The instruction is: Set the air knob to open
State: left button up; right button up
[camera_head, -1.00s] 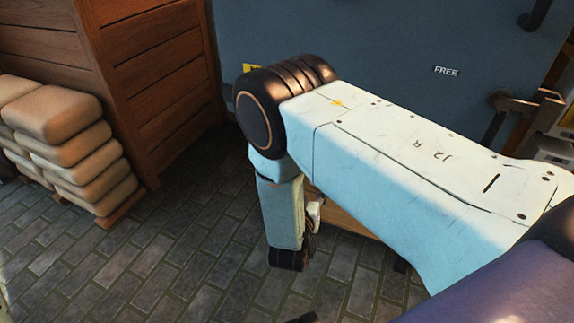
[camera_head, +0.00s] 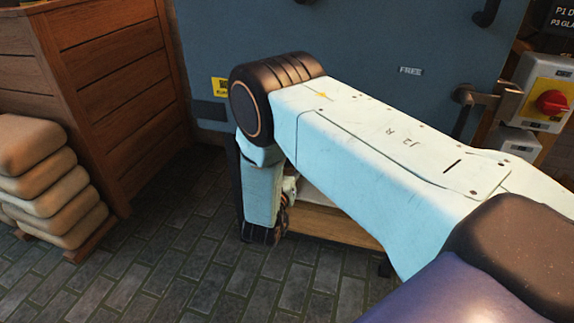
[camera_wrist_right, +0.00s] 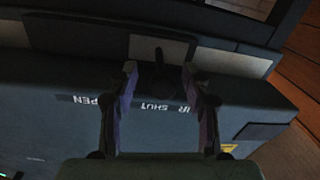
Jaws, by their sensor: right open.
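The air knob (camera_wrist_right: 159,72) shows in the right wrist view as a small dark shape with a stubby lever, on a dark panel. Beside it, white lettering reads SHUT, and a partly covered label (camera_wrist_right: 88,98) seems to read OPEN. My right gripper (camera_wrist_right: 160,68) is open, with one finger on each side of the knob. I cannot tell whether either finger touches it. In the head view my right arm reaches across and down, and its gripper is hidden. My left gripper is not in view.
A blue cabinet wall (camera_head: 330,35) with a FREE label stands behind my arm. A red rotary switch (camera_head: 551,103) on a yellow plate is at the right. A wooden crate (camera_head: 105,90) and stacked sacks (camera_head: 45,180) are at the left. Brick floor (camera_head: 130,275) is clear in front.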

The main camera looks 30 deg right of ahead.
jog(key=shift+w, duration=0.2)
jog(key=shift+c, duration=0.2)
grip_shut()
jog(key=shift+s, duration=0.1)
dwell(0.4)
